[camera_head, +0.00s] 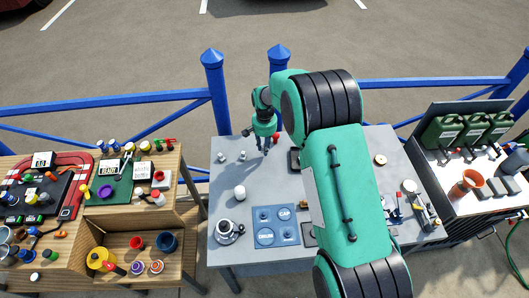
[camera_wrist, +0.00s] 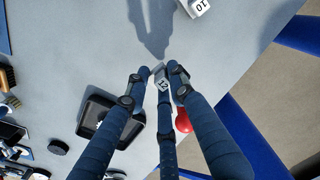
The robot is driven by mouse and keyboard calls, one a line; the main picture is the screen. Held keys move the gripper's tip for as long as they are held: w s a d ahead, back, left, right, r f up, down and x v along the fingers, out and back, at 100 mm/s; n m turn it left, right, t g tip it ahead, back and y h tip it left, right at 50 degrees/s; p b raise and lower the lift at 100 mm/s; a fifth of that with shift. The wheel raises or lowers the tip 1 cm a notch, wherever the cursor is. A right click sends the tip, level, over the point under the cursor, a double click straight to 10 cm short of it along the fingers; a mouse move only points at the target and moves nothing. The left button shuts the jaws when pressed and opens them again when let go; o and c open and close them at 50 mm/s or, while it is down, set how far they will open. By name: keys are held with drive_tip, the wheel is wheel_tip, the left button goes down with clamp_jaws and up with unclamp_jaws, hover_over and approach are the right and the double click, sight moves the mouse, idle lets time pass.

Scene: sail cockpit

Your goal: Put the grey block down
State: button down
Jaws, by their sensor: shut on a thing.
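My gripper (camera_wrist: 160,82) is shut on a small grey block (camera_wrist: 162,85) with dark figures like "12" on its face. The fingers hide much of the block. In the head view my gripper (camera_head: 265,150) points down over the far part of the grey table (camera_head: 225,170), and the block is too small to make out there. The gripper's shadow falls on the table close to the fingertips. I cannot tell whether the block touches the table.
A light block marked "10" (camera_wrist: 198,7) lies beyond the fingertips. A red ball (camera_wrist: 184,122) is beside the fingers, and a black tray (camera_wrist: 91,122) is to their left. A blue mat (camera_head: 277,226), a cup (camera_head: 225,227) and a white cylinder (camera_head: 240,192) are on the nearer table.

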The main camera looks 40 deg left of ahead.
drive_tip(key=shift+f, duration=1.7)
drive_tip(key=shift+f, duration=0.1)
drive_tip(key=c, duration=1.5)
unclamp_jaws()
wheel_tip(320, 180, up, 12)
drive_tip(key=shift+r, duration=0.1)
